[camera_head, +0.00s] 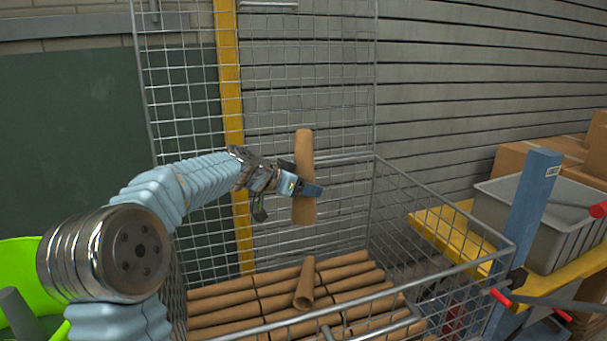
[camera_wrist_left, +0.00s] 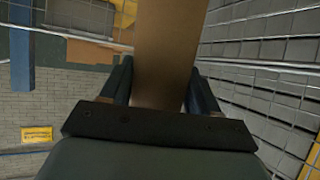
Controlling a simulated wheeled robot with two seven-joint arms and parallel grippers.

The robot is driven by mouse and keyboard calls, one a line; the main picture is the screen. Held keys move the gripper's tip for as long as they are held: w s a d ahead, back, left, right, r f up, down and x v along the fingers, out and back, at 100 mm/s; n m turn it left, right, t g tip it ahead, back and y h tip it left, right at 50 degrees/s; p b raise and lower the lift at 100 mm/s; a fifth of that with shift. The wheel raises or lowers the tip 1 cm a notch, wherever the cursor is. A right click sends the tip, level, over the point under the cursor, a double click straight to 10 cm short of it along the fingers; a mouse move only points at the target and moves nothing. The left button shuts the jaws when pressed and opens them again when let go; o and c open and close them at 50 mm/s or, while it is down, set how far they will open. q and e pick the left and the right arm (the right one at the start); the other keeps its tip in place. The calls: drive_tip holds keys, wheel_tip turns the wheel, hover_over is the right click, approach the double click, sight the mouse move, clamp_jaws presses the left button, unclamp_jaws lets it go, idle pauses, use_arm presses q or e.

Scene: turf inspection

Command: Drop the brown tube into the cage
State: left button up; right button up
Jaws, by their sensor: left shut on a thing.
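A brown tube (camera_head: 304,165) stands nearly upright in my left gripper (camera_head: 306,188), which is shut on it. In the left wrist view the tube (camera_wrist_left: 165,60) runs up between the two fingers of the gripper (camera_wrist_left: 160,95). The wire cage (camera_head: 375,195) has a tall mesh back and a lower front rim. The gripper and tube are above the cage's inside, higher than the tubes lying in it. My right gripper does not show.
Several brown tubes (camera_head: 240,303) lie in rows in the cage, with a short one (camera_head: 305,285) resting across them. A yellow bench (camera_head: 446,226) with a grey bin (camera_head: 556,222), a blue post (camera_head: 522,220) and cardboard boxes (camera_head: 515,158) stands right. A green bin (camera_head: 22,268) is at left.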

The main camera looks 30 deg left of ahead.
use_arm(q)
drive_tip(key=shift+f, duration=0.6)
drive_tip(key=o, duration=1.1)
drive_tip(key=shift+o, duration=0.2)
drive_tip(key=shift+s, duration=0.1)
drive_tip(key=b+v, duration=0.1)
drive_tip(key=v, duration=1.2)
drive_tip(key=shift+s+r+b, duration=0.2)
drive_tip(key=shift+s+b, duration=0.15)
drive_tip(key=shift+b, duration=0.05)
